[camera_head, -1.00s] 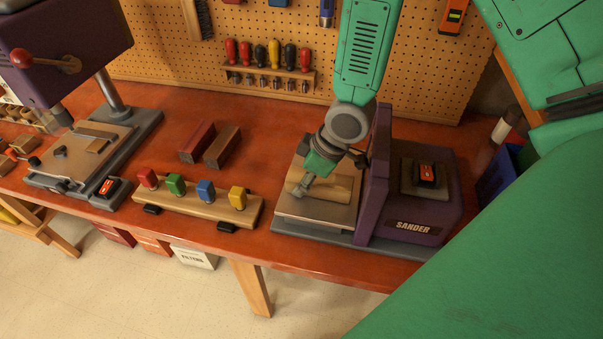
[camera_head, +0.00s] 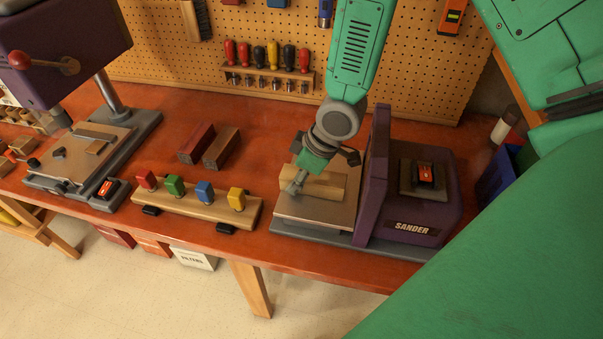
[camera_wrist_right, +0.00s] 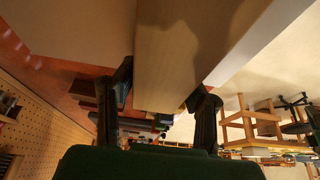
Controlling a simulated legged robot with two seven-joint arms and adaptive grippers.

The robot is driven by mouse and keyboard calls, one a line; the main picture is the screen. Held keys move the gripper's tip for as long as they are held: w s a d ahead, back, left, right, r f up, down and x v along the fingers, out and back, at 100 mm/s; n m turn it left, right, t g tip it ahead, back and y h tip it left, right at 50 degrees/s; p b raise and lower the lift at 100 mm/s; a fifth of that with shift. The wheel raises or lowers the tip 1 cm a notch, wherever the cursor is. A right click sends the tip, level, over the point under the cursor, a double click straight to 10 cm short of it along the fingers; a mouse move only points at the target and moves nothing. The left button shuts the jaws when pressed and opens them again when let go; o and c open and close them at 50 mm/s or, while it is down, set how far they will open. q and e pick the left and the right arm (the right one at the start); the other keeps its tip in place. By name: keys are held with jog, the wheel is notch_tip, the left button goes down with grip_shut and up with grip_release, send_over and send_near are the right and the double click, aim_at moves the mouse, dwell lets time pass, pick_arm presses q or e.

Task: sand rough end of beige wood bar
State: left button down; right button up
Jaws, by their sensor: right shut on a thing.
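The beige wood bar (camera_head: 327,193) lies lengthwise over the metal table (camera_head: 312,213) of the purple sander (camera_head: 405,225). One end points at the sander's upright housing (camera_head: 376,180), with a small gap showing between them. My right gripper (camera_head: 318,172) comes down from above and is shut on the bar. The right wrist view shows the pale bar (camera_wrist_right: 175,55) between both dark fingers (camera_wrist_right: 160,100). I cannot tell whether the bar touches the table. The texture of its ends is too small to make out. My left gripper is not in view.
A red switch (camera_head: 426,174) sits on the sander. To the left are a wooden rack with coloured blocks (camera_head: 195,206), two dark wood bars (camera_head: 215,150) and a drill press (camera_head: 75,165). A pegboard (camera_head: 410,60) stands behind. The bench has free room left of the sander.

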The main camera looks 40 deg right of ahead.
jog(key=shift+w+a, duration=0.85)
jog(key=shift+w, duration=0.15)
jog(key=shift+r, duration=4.55)
jog(key=shift+s+f, duration=0.1)
